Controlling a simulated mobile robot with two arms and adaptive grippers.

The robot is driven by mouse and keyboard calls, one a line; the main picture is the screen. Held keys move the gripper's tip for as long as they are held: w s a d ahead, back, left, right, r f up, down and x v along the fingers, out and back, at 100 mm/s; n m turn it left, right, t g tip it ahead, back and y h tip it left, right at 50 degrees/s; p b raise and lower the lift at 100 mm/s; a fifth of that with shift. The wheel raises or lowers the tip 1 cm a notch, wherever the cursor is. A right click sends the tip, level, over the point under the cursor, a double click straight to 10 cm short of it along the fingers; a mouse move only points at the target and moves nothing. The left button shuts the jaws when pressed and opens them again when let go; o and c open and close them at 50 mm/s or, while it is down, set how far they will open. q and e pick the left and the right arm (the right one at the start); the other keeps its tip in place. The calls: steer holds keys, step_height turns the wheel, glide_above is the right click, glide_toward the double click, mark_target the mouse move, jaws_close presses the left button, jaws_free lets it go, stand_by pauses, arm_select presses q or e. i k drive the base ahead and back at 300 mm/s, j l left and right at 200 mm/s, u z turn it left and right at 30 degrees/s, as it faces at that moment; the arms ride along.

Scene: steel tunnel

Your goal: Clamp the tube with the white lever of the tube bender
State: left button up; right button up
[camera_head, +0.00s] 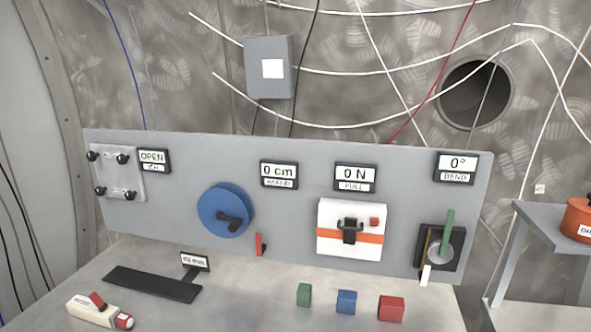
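The tube bender (456,246) is a black plate with a round grey disc, mounted at the right end of the grey panel. Its white lever (426,274) points down at the plate's lower left, below the panel's bottom edge. A thin brownish tube (426,246) stands upright along the left side of the plate, just above the white lever. I cannot tell whether the lever touches the tube. A green lever (447,230) rises almost upright from the disc. The display above reads 0° BEND. Neither of my grippers is in view.
The panel (285,190) also carries a blue wheel (222,208) and a white box (338,232). Green (304,295), blue (346,302) and red (391,308) blocks stand on the table before it. A shelf (545,228) with an orange pot (579,218) stands at right.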

mark_target(423, 276)
steer(key=i+z, duration=0.2)
steer(key=z, duration=0.75)
